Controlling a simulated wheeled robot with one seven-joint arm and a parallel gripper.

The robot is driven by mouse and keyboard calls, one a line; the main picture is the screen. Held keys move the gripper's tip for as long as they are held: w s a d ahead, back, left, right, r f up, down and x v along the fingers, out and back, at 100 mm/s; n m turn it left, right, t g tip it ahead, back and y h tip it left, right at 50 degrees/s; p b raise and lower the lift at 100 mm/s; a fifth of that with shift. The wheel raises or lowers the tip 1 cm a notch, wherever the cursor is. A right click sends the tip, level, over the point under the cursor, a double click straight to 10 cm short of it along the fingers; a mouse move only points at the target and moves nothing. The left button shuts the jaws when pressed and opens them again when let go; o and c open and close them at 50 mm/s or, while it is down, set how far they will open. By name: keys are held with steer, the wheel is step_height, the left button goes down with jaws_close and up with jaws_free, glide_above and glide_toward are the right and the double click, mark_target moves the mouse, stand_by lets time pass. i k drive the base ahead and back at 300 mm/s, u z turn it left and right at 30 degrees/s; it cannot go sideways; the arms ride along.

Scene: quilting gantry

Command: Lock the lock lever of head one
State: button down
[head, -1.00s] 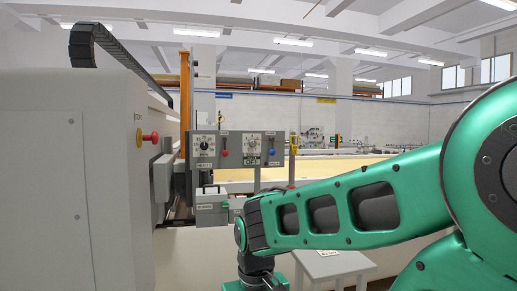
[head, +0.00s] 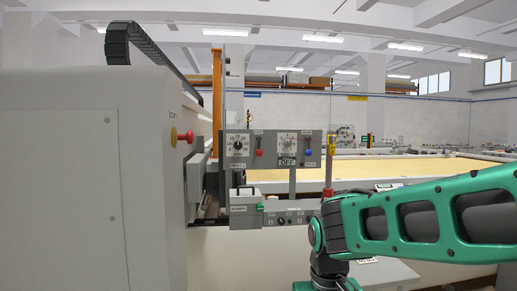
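My gripper is below the picture's edge.
A large white cabinet (head: 70,180) with a red knob (head: 190,137) fills the left. A grey box (head: 243,208) and a lower switch strip (head: 290,216) sit under the panel. A pale long bed (head: 400,171) lies behind.

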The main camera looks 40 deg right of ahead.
mark_target(260, 153)
steer(key=i, duration=0.95)
steer(key=u, duration=0.1)
